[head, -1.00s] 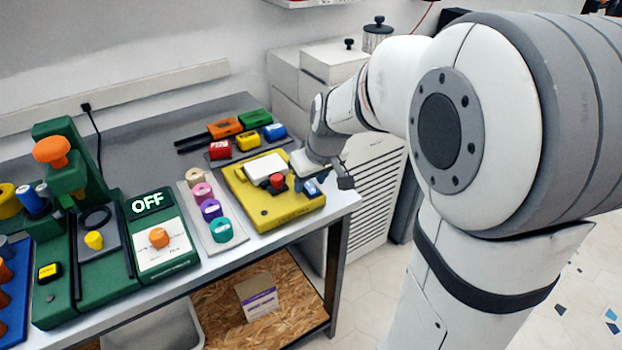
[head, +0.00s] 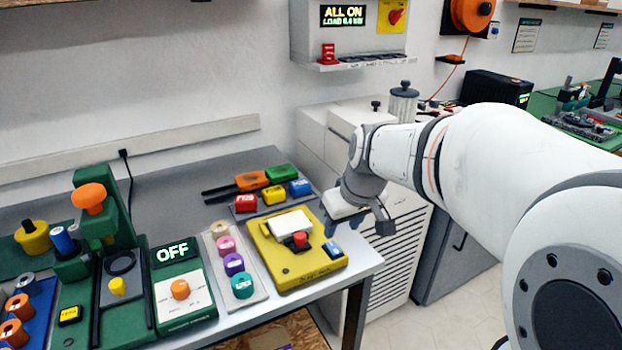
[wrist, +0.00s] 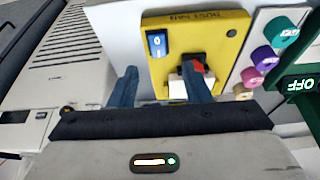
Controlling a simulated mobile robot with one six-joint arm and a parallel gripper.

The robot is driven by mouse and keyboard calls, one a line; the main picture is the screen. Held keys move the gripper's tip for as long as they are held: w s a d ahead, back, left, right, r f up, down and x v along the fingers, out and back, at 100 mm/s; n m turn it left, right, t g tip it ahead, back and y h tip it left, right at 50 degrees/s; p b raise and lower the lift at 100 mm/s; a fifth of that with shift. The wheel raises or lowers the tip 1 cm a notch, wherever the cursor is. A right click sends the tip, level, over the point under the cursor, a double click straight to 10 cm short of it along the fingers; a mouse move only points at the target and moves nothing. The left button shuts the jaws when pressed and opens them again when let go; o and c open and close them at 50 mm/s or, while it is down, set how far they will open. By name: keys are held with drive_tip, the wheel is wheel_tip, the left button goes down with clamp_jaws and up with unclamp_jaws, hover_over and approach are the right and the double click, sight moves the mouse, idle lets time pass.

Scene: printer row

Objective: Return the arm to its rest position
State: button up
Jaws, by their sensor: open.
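My white arm reaches in from the right in the head view. My gripper (head: 358,226) hangs at the right edge of the table, just beside the yellow plate (head: 312,270). Its fingers are apart with nothing between them. In the wrist view the two dark blue fingers (wrist: 158,86) point toward the yellow plate (wrist: 218,50). A blue rocker switch (wrist: 157,43) shows there, and one finger partly hides the red knob (wrist: 200,66) and white block. No contact with the plate can be made out.
A green device reading OFF (head: 180,275), a tray of coloured spools (head: 258,293) and a green press (head: 92,225) stand left. Grey cabinets (head: 335,140) and a vented unit (head: 402,250) stand close behind and right of my gripper. A wall panel (head: 352,35) reads ALL ON.

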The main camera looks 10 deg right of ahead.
drive_tip(key=s+r+m+p, duration=0.1)
drive_tip(key=s+r+p, duration=0.1)
drive_tip(key=s, duration=0.5)
drive_tip(key=s+r+m+g+h+p, duration=0.1)
drive_tip(key=s+m+p, duration=0.1)
drive_tip(key=s+p, duration=0.3)
drive_tip(key=s, duration=0.3)
drive_tip(key=shift+s+a+r, duration=0.2)
drive_tip(key=shift+s+r, duration=0.05)
drive_tip(key=shift+r, duration=0.15)
